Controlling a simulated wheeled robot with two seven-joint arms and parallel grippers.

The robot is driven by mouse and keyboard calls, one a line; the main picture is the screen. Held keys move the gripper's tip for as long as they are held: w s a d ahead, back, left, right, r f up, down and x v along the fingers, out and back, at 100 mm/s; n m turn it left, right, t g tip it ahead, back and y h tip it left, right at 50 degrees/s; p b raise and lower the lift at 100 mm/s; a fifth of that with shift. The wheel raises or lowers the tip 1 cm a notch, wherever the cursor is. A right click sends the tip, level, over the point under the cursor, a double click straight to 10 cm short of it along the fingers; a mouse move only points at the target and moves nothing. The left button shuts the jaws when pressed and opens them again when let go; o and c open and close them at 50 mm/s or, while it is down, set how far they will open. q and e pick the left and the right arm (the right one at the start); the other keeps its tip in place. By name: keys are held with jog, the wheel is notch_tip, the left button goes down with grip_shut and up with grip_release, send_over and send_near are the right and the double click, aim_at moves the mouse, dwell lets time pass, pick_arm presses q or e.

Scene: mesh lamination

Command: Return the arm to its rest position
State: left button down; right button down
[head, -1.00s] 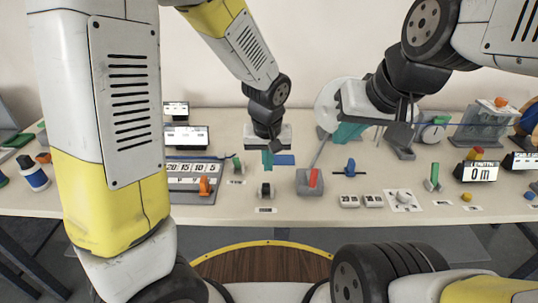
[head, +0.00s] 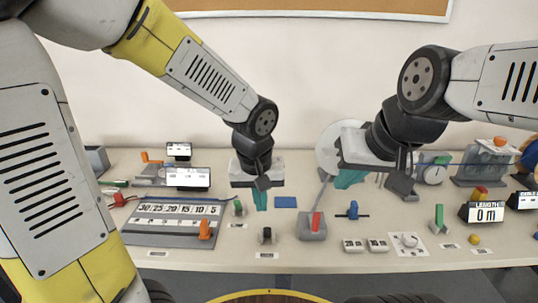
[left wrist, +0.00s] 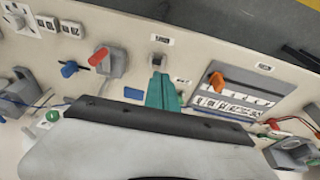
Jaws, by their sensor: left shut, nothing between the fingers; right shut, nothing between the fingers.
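My left gripper (head: 261,200) is in the middle of the head view, its teal fingers shut and empty, pointing down above the table. It hangs just left of the flat blue pad (head: 286,202). Its shut teal fingers also show in the left wrist view (left wrist: 163,92). My right gripper (head: 349,179) is to the right of it, teal fingers shut and empty, in front of the large pale disc (head: 329,146). Both grippers are apart from the things on the table.
The table (head: 200,262) carries a number panel with an orange lever (head: 205,229), a grey block with a red lever (head: 315,222), a blue knob (head: 353,210), a green lever (head: 439,217) and a "0 m" display (head: 486,212). The front edge strip is clear.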

pick_arm(q)
jog(key=s+a+r+t+h, duration=0.1)
jog(key=s+a+r+t, duration=0.2)
jog(key=s+a+r, duration=0.5)
jog(key=a+r, duration=0.3)
jog(key=a, duration=0.1)
jog(key=shift+a+r+h, duration=0.15)
jog(key=shift+r+h, duration=0.15)
jog(key=shift+r, duration=0.05)
